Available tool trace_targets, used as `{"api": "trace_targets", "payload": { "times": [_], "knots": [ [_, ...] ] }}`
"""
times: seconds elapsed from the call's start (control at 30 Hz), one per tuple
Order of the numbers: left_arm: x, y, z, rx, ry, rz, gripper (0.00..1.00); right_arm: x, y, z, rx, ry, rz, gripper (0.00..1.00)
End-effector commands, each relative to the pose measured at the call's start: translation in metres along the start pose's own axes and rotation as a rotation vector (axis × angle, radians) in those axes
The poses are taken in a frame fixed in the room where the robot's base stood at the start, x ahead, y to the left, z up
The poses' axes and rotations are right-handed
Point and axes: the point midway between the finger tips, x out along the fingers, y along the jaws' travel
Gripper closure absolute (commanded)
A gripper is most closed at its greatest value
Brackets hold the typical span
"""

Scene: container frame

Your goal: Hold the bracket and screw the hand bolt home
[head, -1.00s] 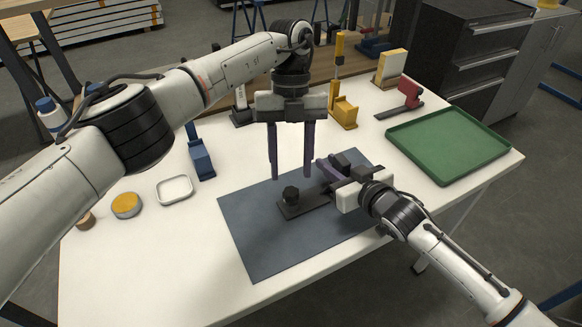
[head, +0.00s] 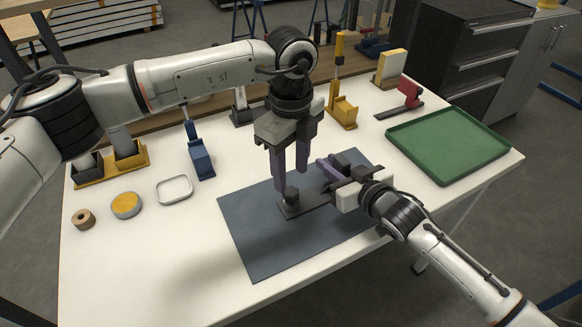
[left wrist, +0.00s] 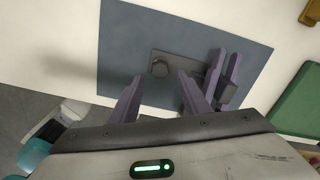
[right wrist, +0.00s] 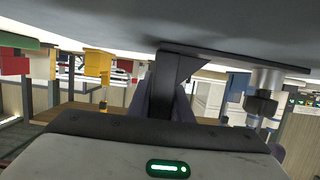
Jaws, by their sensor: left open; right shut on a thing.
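The dark bracket (head: 317,201) lies on the blue-grey mat, its flat plate reaching left from its upright part. My right gripper (head: 336,172) is shut on that upright, also seen in the right wrist view (right wrist: 172,82). The black-headed hand bolt (head: 291,195) stands at the plate's left end. In the right wrist view, which looks upside down, silver shank shows between the bolt's head (right wrist: 261,103) and the plate. My left gripper (head: 291,181) is open and empty, pointing down above the bolt. In the left wrist view the bolt (left wrist: 160,68) shows between and beyond its fingers (left wrist: 158,95).
The mat (head: 255,240) is clear around the bracket. A green tray (head: 447,145) is at the right. A blue stand (head: 202,163), a white dish (head: 174,189), a yellow-topped tin (head: 126,205) and yellow-based bins (head: 110,168) are at the left. Yellow and red fixtures stand behind.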

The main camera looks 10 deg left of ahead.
Motion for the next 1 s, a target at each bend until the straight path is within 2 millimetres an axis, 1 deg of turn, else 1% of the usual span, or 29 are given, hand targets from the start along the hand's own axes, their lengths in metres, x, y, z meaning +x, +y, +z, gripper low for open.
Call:
{"api": "trace_targets", "payload": {
  "times": [0.17, 0.27, 0.5, 0.6, 0.7, 0.83, 1.0],
  "knots": [
    [0.005, 0.000, 0.000, 0.001, 0.000, 0.002, 0.57, 0.000, 0.000, 0.000, 0.000, 0.000, 0.000, 1.00],
    [0.017, 0.001, 0.000, 0.001, 0.001, 0.004, 0.57, 0.000, 0.000, 0.000, 0.000, 0.000, 0.000, 1.00],
    [0.055, 0.001, 0.000, 0.002, 0.001, 0.003, 0.57, 0.000, 0.000, 0.000, 0.000, 0.000, 0.000, 1.00],
    [0.067, 0.000, 0.000, 0.001, 0.001, 0.003, 0.57, 0.000, 0.000, 0.000, 0.000, 0.000, 0.000, 1.00],
    [0.075, 0.000, 0.000, 0.001, 0.000, 0.002, 0.57, 0.000, 0.000, 0.000, 0.000, 0.000, 0.000, 1.00],
    [0.080, 0.000, 0.000, 0.001, 0.000, 0.002, 0.57, 0.000, 0.000, 0.000, 0.000, 0.000, 0.000, 1.00],
    [0.081, 0.000, 0.000, 0.002, 0.000, 0.001, 0.57, 0.000, 0.000, 0.000, 0.000, 0.000, 0.000, 1.00]
  ]
}}
